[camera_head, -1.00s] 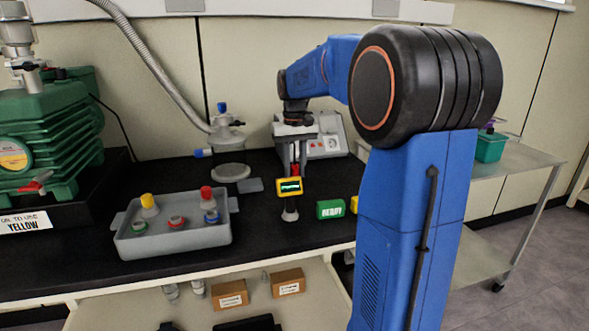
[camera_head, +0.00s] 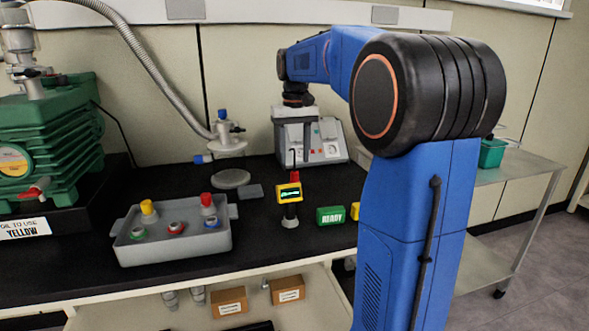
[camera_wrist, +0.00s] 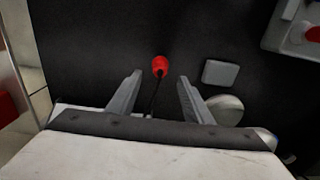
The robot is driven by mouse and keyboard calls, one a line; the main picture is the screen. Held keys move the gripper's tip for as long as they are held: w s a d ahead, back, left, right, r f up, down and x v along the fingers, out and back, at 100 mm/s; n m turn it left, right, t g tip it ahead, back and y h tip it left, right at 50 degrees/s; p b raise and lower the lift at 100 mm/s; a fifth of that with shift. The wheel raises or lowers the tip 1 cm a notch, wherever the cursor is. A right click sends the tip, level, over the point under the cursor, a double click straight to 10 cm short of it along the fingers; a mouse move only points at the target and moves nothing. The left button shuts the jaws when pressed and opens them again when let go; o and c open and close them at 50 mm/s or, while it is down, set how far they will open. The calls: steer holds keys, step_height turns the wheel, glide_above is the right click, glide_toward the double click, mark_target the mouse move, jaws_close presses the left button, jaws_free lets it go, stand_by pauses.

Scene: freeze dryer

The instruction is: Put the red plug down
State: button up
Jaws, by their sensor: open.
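The red plug (camera_wrist: 160,66) stands on the black bench top, seen from above in the wrist view, with a thin dark cord rising from it toward my gripper. In the head view, the red plug (camera_head: 296,177) is mostly hidden behind a small yellow display (camera_head: 289,193). My gripper (camera_wrist: 160,76) is open, its two grey fingers apart with nothing gripped between them. In the head view my gripper (camera_head: 296,143) is raised above the plug, clear of it.
A grey tray (camera_head: 174,245) with yellow, red, green and blue topped parts stands at left. A green READY sign (camera_head: 330,215) is right of the display. A grey socket box (camera_head: 325,142) is behind my gripper.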

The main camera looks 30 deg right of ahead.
mark_target(295, 172)
steer(key=shift+r, duration=2.5)
